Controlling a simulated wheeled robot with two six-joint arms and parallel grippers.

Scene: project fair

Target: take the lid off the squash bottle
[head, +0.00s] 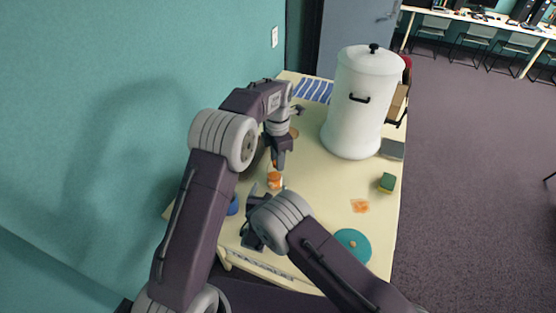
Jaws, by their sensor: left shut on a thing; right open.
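The squash bottle (274,182), small and orange with a pale band, stands upright near the left side of the cream table. My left gripper (279,162) points down at its top and is shut on what appears to be its lid. The fingers largely hide the lid, and I cannot tell whether it is apart from the bottle. My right gripper (250,220) is open and empty, nearer to me than the bottle and apart from it.
A tall white canister (358,110) stands behind to the right. A blue ring (233,205) lies left of the bottle. A teal disc (353,242), orange patch (360,206) and green-yellow sponge (387,182) lie to the right.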

